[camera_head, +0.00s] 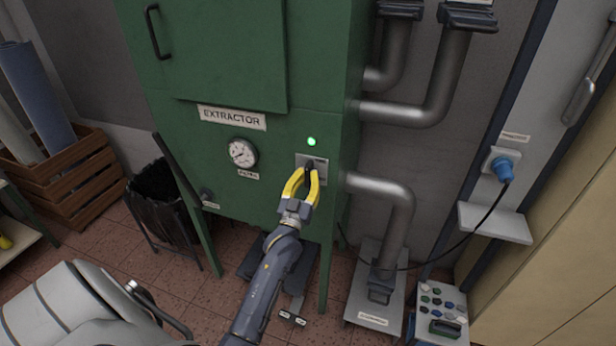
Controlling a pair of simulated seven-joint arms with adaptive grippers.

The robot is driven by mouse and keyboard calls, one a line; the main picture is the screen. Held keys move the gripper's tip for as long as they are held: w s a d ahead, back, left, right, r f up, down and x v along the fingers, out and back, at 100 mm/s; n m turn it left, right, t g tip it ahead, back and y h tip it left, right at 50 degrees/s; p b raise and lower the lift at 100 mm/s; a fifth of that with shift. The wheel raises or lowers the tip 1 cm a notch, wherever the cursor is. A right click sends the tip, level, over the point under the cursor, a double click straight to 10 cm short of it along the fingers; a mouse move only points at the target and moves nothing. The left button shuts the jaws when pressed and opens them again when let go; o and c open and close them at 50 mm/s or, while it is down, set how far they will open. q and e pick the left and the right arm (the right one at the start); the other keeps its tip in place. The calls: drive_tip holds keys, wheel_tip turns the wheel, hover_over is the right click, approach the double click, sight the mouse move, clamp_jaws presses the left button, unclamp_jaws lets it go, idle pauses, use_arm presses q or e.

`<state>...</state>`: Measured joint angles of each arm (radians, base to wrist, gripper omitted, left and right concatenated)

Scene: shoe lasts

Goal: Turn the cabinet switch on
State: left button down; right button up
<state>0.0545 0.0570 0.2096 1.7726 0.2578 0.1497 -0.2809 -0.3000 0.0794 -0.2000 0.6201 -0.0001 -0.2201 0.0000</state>
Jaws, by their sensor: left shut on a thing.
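The green extractor cabinet (270,130) stands in the middle of the head view. Its switch plate (320,162) is on the front, to the right of the gauge, and a green lamp (311,142) is lit just above it. My left gripper (310,168) has yellow fingers and is at the plate, shut on the switch there. The fingertips hide most of the switch, so its position cannot be told. My right gripper is not in view.
A round gauge (242,152) sits left of the switch. Grey pipes (400,205) run along the cabinet's right side. A black bin (160,195) and wooden crate (75,180) stand at the left. A control box (441,312) stands at the lower right.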

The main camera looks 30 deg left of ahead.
use_arm(q)
drive_tip(key=c, duration=1.4)
unclamp_jaws()
drive_tip(key=shift+o, duration=0.2)
drive_tip(key=shift+s, duration=0.1)
drive_tip(key=v, duration=1.1)
drive_tip(key=shift+s+d+f, duration=0.15)
drive_tip(key=shift+s+d, duration=0.05)
drive_tip(key=shift+s, duration=0.15)
